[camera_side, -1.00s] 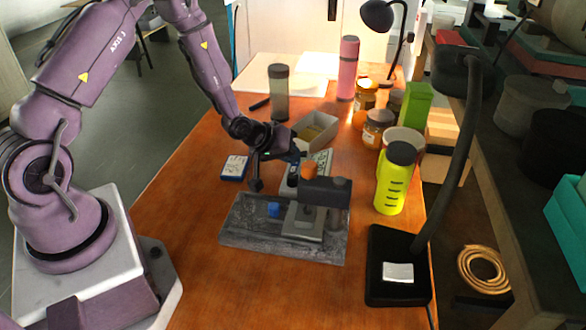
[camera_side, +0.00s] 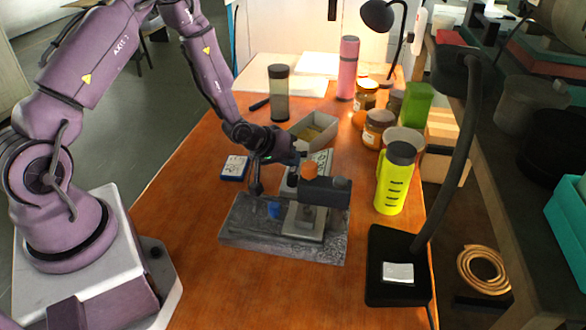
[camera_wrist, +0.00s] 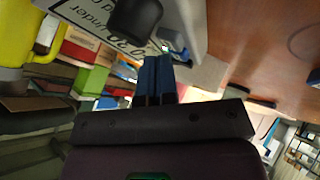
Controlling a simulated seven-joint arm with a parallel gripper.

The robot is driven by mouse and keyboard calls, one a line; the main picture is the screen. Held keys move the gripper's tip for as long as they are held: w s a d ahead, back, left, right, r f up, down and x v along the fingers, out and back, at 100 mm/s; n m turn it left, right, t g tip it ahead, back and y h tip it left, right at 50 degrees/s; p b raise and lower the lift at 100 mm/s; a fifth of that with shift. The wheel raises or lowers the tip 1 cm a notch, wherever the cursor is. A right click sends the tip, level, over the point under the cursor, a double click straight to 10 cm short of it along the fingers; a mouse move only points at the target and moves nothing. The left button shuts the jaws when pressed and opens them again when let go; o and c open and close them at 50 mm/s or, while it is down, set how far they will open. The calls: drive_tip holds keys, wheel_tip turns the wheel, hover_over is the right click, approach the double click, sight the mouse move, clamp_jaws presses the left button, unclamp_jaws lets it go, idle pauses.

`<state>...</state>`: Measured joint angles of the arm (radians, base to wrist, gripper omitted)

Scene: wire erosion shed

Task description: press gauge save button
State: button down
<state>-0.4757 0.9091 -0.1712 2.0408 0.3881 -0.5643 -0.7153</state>
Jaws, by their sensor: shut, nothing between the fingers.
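The gauge stand, with a dark grey body (camera_side: 325,191) and an orange knob (camera_side: 309,171), stands on a speckled grey slab (camera_side: 240,228). A blue block (camera_side: 274,210) is on the slab, left of the stand. My gripper (camera_side: 293,160) is shut and empty, just behind and left of the gauge body. In the wrist view, its blue fingertips (camera_wrist: 155,62) are together, close to a small grey-blue device (camera_wrist: 173,46) with a tiny greenish mark. The save button cannot be made out clearly, and I cannot tell whether the fingertips touch anything.
A lettered plate (camera_wrist: 95,18) lies near the fingers. A grey bin (camera_side: 316,130) stands behind, and a blue-and-white box (camera_side: 235,167) lies left. A yellow bottle (camera_side: 395,180) and a black lamp base (camera_side: 398,262) stand right. The table's front left is clear.

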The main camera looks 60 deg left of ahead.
drive_tip(key=shift+f, duration=0.3)
idle(0.4)
drive_tip(key=shift+r, duration=0.8)
drive_tip(key=shift+r, duration=2.5)
